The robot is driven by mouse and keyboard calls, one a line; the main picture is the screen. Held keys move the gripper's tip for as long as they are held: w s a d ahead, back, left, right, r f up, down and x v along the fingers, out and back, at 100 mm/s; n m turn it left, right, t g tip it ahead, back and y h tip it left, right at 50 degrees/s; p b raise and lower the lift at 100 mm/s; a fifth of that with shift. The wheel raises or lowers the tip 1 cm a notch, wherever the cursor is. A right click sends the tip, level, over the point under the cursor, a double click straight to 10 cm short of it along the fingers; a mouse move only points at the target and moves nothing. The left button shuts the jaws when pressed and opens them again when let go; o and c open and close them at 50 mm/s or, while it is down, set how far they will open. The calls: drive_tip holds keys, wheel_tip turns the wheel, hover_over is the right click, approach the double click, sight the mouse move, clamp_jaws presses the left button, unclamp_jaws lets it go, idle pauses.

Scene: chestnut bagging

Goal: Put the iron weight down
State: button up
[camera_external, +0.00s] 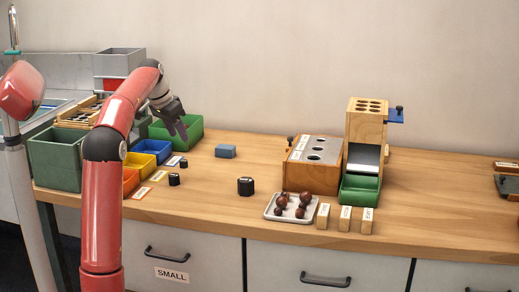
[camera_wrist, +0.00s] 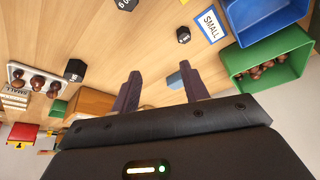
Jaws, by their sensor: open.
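Three black iron weights stand on the wooden table: a larger one (camera_external: 245,186) near the middle, and two small ones (camera_external: 174,179) (camera_external: 184,163) to the left near the coloured bins. The wrist view also shows three dark weights: one at the left (camera_wrist: 75,70), one beside the SMALL label (camera_wrist: 183,34), and one cut off by the top edge (camera_wrist: 125,4). My gripper (camera_external: 180,130) is above the table at the green bin, fingers pointing down. In the wrist view its fingers (camera_wrist: 163,90) are apart, with no weight between them.
A blue block (camera_external: 225,151) lies on the table. Green (camera_external: 190,122), blue (camera_external: 150,147) and yellow bins (camera_external: 140,160) stand at left. A tray of chestnuts (camera_external: 268,213), wooden blocks (camera_external: 345,218) and a wooden stand (camera_external: 365,125) are at right. Table around the larger weight is clear.

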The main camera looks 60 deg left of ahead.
drive_tip(key=s+d+f+m, duration=0.1)
drive_tip(key=s+d+f, duration=0.1)
drive_tip(key=d, duration=1.1)
drive_tip(key=s+d+f+m, duration=0.1)
drive_tip(key=d+f, duration=0.1)
drive_tip(key=d, duration=1.2)
drive_tip(key=s+d+f+m+t+h, duration=0.1)
drive_tip(key=s+d+f, duration=1)
drive_tip(key=f, duration=0.1)
drive_tip(key=shift+s+d, duration=0.2)
drive_tip(key=shift+d, duration=0.1)
drive_tip(key=shift+o, duration=1)
